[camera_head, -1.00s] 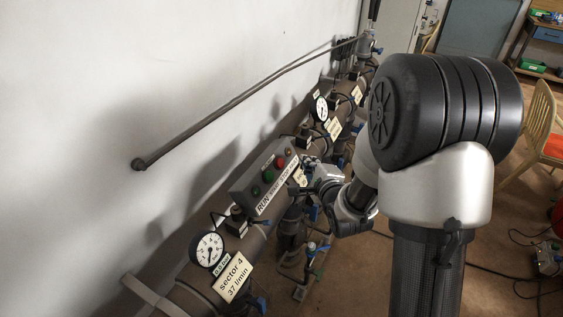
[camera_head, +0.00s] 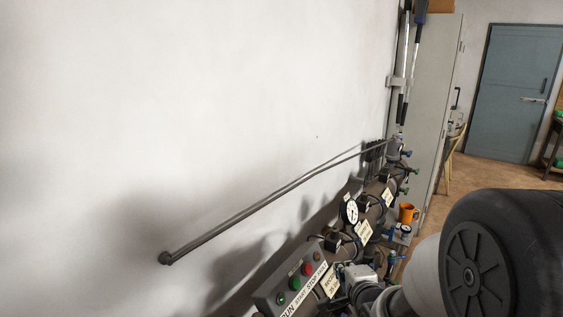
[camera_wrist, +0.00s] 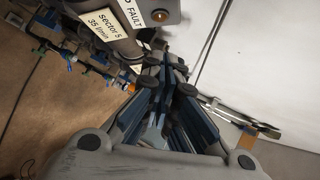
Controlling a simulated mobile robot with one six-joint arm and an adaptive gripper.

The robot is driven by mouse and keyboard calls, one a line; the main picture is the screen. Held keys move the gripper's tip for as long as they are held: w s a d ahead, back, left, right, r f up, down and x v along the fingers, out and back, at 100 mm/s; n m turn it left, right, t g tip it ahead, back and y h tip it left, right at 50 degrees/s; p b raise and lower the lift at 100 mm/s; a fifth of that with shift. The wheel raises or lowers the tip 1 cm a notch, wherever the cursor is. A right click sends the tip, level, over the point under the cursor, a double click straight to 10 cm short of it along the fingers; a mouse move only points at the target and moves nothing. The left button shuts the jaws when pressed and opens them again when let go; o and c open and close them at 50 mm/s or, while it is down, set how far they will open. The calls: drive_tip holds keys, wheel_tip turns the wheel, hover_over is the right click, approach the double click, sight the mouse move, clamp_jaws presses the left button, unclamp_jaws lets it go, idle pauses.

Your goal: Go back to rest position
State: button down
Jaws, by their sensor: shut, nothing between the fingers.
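My gripper (camera_wrist: 165,85) fills the lower middle of the wrist view, its dark fingers closed together with nothing held. In the head view the gripper end (camera_head: 357,276) shows small beside the control box, partly cut off by the lower edge and my arm. The grey control box (camera_head: 268,297) has a row of green, red and orange buttons or lamps and the words RUN, START, STOP. In the wrist view the box's end (camera_wrist: 130,8) with an orange FAULT lamp is above the fingers. I cannot tell whether the gripper touches anything.
Pipes with a gauge (camera_head: 351,212) and labels run along the white wall. A sector 5 label (camera_wrist: 100,23) shows near the fingers. A slanted grey rod (camera_head: 260,205) is on the wall.

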drive_tip(key=s+r+n+g, duration=0.2)
drive_tip(key=s+n, duration=0.3)
drive_tip(key=s, duration=0.6)
drive_tip(key=s+a+r+n+g, duration=0.1)
drive_tip(key=s+r+n+g, duration=0.2)
drive_tip(key=s+n, duration=0.3)
drive_tip(key=s+a+r+n+g, duration=0.1)
drive_tip(key=s+n, duration=0.5)
drive_tip(key=s, duration=0.9)
drive_tip(key=shift+s+a+r+g, duration=0.15)
drive_tip(key=shift+s+r+g, duration=0.15)
drive_tip(key=shift+r+g, duration=0.75)
